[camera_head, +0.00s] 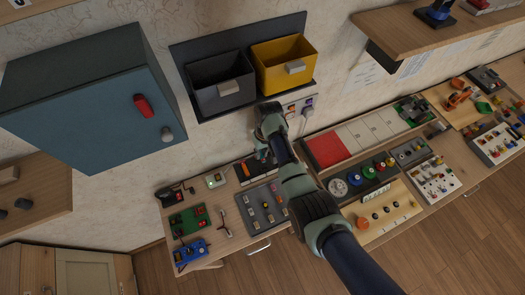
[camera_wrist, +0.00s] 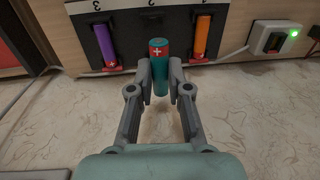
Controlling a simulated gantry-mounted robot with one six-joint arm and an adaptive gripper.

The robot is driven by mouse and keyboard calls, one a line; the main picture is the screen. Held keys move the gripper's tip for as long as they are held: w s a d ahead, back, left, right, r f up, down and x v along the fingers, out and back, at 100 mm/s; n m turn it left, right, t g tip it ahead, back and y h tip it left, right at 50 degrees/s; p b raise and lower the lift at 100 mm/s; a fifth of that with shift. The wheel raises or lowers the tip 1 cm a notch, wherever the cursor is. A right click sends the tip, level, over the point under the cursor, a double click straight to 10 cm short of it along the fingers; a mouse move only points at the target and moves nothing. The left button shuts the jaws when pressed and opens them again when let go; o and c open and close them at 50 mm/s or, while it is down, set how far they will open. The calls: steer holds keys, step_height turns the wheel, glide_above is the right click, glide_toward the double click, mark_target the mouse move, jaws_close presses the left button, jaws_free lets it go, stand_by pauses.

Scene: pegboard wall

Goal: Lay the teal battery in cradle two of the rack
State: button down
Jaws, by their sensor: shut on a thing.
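The teal battery (camera_wrist: 159,82) has a red band with a white plus near its upper end in the wrist view. My gripper (camera_wrist: 161,70) is shut on it, one finger on each side. The rack (camera_wrist: 136,27) is behind it at the top, with upside-down numbers. The battery lines up with the number 2, its upper end overlapping the rack's edge; I cannot tell whether it touches. Cradle two is mostly hidden behind it. In the head view my gripper (camera_head: 263,154) is over the rack (camera_head: 243,173); the battery is hidden there.
A purple battery (camera_wrist: 104,46) lies in cradle three and an orange battery (camera_wrist: 202,38) in cradle one. Grey (camera_head: 221,82) and yellow (camera_head: 285,63) bins hang above. A grey panel (camera_head: 263,210) is near the rack.

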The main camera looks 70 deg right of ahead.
mark_target(261, 164)
steer(key=shift+f+b, duration=2.65)
steer(key=shift+f, duration=0.1)
steer(key=shift+r+p, duration=0.15)
steer(key=shift+p, duration=0.35)
steer(key=shift+f+b, duration=0.75)
steer(key=shift+f, duration=0.3)
steer(key=c, duration=1)
jaws_free()
steer(key=shift+r, duration=0.1)
step_height(261, 164, up, 5)
steer(key=p, duration=0.5)
